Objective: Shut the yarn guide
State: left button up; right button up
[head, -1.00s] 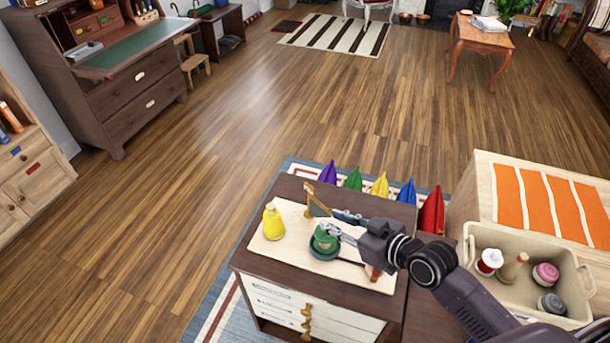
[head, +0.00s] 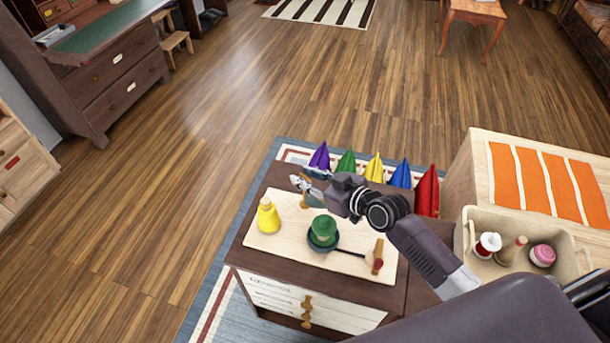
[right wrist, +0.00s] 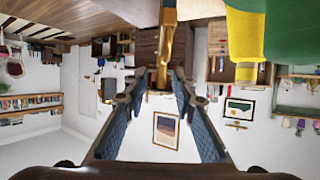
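The yarn guide (head: 304,201) looks like a small wooden-gold piece at the back of the pale board; my right gripper mostly hides it in the head view. In the right wrist view, a golden bar (right wrist: 166,45), apparently part of the guide, stands between or just beyond the fingertips. My right gripper (head: 301,182) is over the guide with its fingers apart; it also shows in the right wrist view (right wrist: 157,84). I cannot tell if a finger touches the bar. A green spool (head: 323,231) stands on a dark round base on the board. My left gripper is out of view.
A yellow cone (head: 269,216) stands at the board's left, and a wooden peg (head: 378,256) at its right. Several coloured cones, including a red one (head: 427,192), stand behind the cabinet. A beige bin (head: 483,268) with spools is at the right.

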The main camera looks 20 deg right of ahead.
grip_shut()
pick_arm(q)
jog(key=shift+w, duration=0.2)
pick_arm(e)
jog(key=shift+w, duration=0.1)
